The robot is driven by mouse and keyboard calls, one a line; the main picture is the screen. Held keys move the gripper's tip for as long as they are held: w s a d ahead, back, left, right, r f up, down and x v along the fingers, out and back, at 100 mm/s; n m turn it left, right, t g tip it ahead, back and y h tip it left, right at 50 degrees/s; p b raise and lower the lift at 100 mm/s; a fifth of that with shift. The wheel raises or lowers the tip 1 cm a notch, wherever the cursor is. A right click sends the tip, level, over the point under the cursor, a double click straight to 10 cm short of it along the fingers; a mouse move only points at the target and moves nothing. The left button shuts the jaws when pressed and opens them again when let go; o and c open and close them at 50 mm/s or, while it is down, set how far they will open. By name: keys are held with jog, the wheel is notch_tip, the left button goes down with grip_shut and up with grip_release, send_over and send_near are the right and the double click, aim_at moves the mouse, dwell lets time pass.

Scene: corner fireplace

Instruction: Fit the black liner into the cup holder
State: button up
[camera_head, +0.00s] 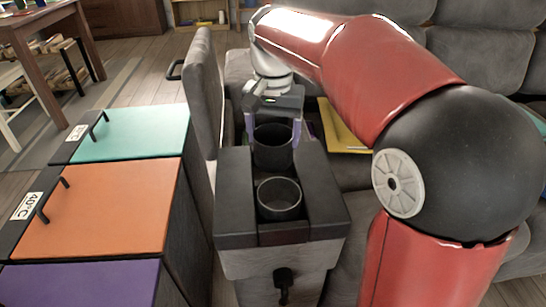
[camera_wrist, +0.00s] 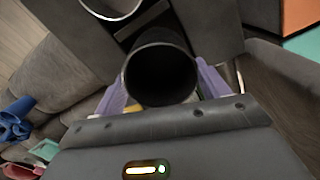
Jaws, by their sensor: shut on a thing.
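The black liner (camera_head: 273,150) is an open, hollow cylinder. My gripper (camera_head: 273,133) is shut on it, with purple fingers on opposite sides. In the wrist view the liner (camera_wrist: 160,62) stands between the purple fingers (camera_wrist: 162,88), its dark opening facing the camera. The liner is at the far end of the console, behind the round cup holder (camera_head: 279,199) with a pale rim. That cup holder (camera_wrist: 112,7) shows partly at the top of the wrist view and looks empty. The liner's lower end is hidden, so I cannot tell whether it is seated or raised.
The dark console (camera_head: 235,205) has raised sides along a central channel. Grey sofa seats (camera_head: 480,62) lie behind and right, with a yellow item (camera_head: 345,128) beside the console. Bins with teal (camera_head: 140,133), orange (camera_head: 105,205) and purple (camera_head: 85,284) lids stand left.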

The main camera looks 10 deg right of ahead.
jog(key=shift+f+b, duration=0.4)
jog(key=shift+f, duration=2.35)
jog(key=shift+f, duration=0.25)
jog(key=o, duration=0.9)
jog(key=shift+o, duration=0.5)
jog(key=shift+s+f, duration=0.1)
jog(key=shift+f, duration=0.05)
